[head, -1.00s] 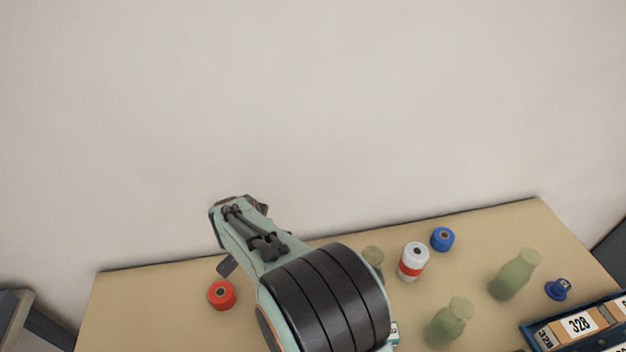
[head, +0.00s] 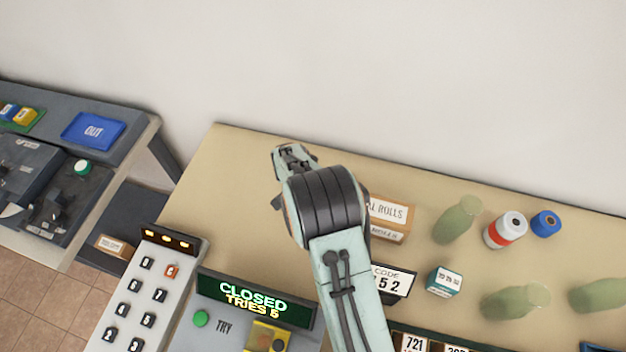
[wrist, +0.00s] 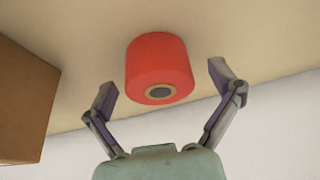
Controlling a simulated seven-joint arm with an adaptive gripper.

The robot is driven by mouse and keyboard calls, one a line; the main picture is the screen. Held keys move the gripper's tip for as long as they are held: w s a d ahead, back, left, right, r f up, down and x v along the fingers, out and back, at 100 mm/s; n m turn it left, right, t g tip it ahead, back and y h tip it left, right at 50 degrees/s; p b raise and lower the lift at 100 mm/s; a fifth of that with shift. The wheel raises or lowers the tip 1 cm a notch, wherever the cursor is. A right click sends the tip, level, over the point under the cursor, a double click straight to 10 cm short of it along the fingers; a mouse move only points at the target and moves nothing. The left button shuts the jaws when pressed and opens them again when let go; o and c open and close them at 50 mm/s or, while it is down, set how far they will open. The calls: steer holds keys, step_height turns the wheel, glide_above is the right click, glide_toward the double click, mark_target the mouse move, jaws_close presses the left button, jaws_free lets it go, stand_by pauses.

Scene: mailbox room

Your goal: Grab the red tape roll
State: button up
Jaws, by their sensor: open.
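The red tape roll (wrist: 158,62) stands on the tan tabletop in the wrist view, with a brown-ringed dark hole in its end. My gripper (wrist: 163,84) is open, with one finger on each side of the near part of the roll. Clear gaps show between both fingers and the roll, and nothing is held. In the head view my arm's end (head: 296,160) is over the left part of the table, and the roll and fingertips are hidden there.
A cardboard box (wrist: 22,105) stands left of the roll in the wrist view. A keypad (head: 150,290) is in front.

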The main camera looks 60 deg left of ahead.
steer(key=shift+c, duration=0.3)
steer(key=c, duration=1.2)
